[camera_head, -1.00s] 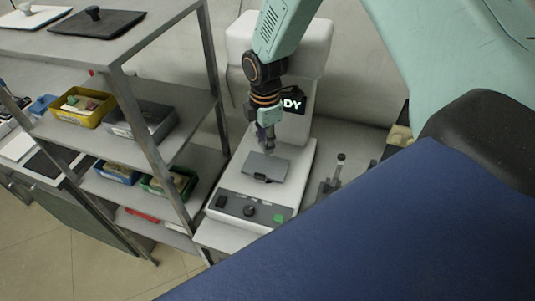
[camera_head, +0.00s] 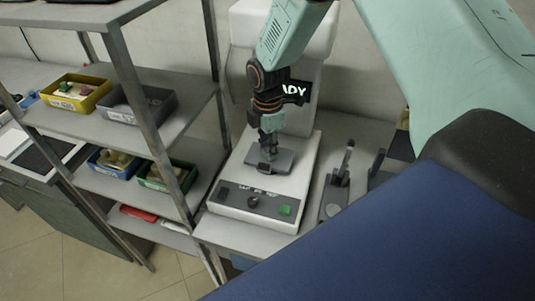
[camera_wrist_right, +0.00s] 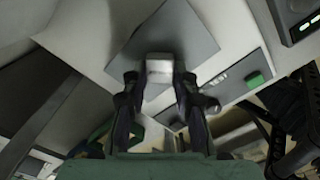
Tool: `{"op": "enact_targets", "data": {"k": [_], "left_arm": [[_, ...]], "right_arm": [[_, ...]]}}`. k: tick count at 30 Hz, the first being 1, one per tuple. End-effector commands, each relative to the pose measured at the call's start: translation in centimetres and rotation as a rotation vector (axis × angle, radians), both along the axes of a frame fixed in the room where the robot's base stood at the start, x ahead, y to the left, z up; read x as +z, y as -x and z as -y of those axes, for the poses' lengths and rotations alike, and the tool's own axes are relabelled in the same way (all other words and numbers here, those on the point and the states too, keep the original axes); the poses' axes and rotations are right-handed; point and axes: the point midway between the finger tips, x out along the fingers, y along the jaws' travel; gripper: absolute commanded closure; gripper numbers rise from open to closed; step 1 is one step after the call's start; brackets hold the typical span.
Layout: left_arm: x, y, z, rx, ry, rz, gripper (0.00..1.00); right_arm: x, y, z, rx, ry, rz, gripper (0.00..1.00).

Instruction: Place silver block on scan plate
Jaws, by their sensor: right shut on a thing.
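My right gripper (camera_head: 268,148) is over the grey scan plate (camera_head: 282,159) on the white scanning machine. In the right wrist view, the right gripper (camera_wrist_right: 158,88) is shut on the silver block (camera_wrist_right: 159,71). The block is between the fingertips, in front of the grey scan plate (camera_wrist_right: 190,35). I cannot tell whether the block touches the plate. In the head view the gripper mostly hides the block. My left gripper is not in view.
A metal rack with a yellow bin (camera_head: 76,93), a grey bin (camera_head: 138,103), a blue bin (camera_head: 115,161) and a green bin (camera_head: 167,175) stands left of the machine (camera_head: 262,195). A dark fixture with a lever (camera_head: 341,177) stands to its right. A green button (camera_head: 285,210) is on the machine's front panel.

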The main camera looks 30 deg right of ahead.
Motion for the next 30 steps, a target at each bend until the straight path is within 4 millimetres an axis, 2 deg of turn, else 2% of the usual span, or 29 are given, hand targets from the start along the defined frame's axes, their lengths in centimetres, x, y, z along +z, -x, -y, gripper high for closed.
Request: {"op": "enact_targets", "data": {"k": [1, 12, 13, 18, 21, 30], "left_arm": [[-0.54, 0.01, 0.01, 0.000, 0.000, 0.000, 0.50], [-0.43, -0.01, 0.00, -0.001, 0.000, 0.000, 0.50], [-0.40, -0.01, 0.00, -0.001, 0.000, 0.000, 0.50], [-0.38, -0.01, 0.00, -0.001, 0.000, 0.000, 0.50], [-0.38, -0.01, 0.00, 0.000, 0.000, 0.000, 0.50], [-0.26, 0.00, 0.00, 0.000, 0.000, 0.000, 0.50]], "right_arm": [[-0.36, -0.22, 0.14, 0.001, 0.000, 0.003, 1.00], [-0.33, -0.38, 0.27, 0.005, 0.000, 0.003, 1.00], [-0.29, -0.36, 0.28, 0.005, 0.000, 0.003, 0.70], [-0.26, -0.33, 0.29, 0.005, 0.000, 0.003, 0.55], [-0.25, -0.31, 0.28, 0.004, 0.000, 0.003, 0.50], [0.09, -0.30, 0.18, 0.004, 0.000, 0.004, 0.50]]}}
